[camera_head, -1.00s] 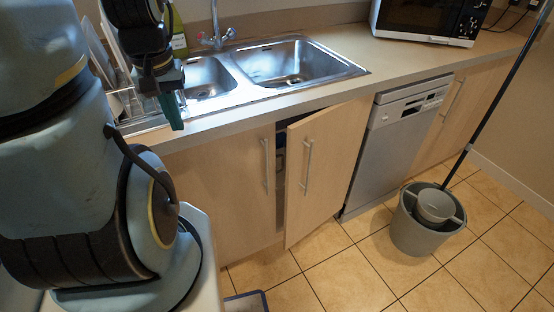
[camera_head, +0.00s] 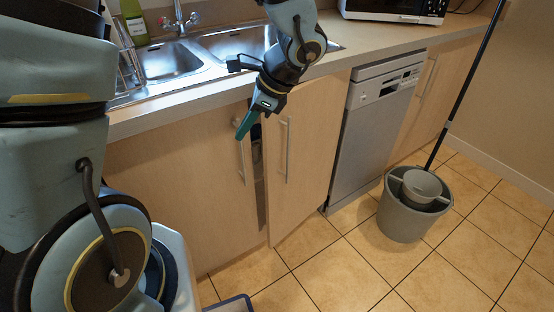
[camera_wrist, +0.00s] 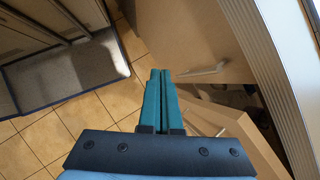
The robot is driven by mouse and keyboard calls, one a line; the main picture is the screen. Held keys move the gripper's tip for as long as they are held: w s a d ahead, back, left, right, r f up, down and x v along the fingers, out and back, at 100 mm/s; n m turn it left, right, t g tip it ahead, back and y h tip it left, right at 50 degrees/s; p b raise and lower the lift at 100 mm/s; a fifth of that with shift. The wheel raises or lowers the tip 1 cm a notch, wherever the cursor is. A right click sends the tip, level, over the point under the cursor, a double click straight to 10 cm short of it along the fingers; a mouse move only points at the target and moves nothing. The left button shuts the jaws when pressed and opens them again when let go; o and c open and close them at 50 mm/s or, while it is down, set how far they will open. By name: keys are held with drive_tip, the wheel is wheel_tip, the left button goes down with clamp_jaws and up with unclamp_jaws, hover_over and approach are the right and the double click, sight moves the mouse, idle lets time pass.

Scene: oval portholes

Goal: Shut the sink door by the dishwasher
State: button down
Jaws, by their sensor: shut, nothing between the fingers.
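The sink door (camera_head: 305,165) by the dishwasher (camera_head: 372,120) is a pale wood panel with a vertical bar handle (camera_head: 284,150). It stands ajar, its left edge out from the cabinet, with a dark gap beside it. The closed left door (camera_head: 185,180) is next to that gap. My gripper (camera_head: 242,130) has teal fingers, shut and empty, pointing down in front of the gap near the closed door's handle. In the wrist view the fingers (camera_wrist: 160,75) are together; the ajar door (camera_wrist: 245,135) is at lower right. I cannot tell whether they touch anything.
The counter with the steel sink (camera_head: 170,62) lies above the doors, and my arm reaches over it. A grey bucket (camera_head: 405,220) with a mop stands on the tiles before the dishwasher. A blue-edged item (camera_head: 235,304) lies low in front. The tiles before the ajar door are clear.

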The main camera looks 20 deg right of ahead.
drive_tip(key=s+d+f+m+t+h+b, duration=0.1)
drive_tip(key=s+d+f+m+t+b, duration=0.15)
drive_tip(key=d+m, duration=0.35)
drive_tip(key=s+d+f+m+t+h+b, duration=0.1)
drive_tip(key=s+d+f+m+t, duration=0.15)
drive_tip(key=d, duration=0.55)
drive_tip(key=p, duration=0.2)
approach(270, 148)
wheel_tip(270, 148, down, 4)
drive_tip(key=w, duration=0.3)
drive_tip(key=shift+w+a+m, duration=0.25)
drive_tip(key=shift+w+a, duration=0.2)
drive_tip(key=shift+a, duration=0.25)
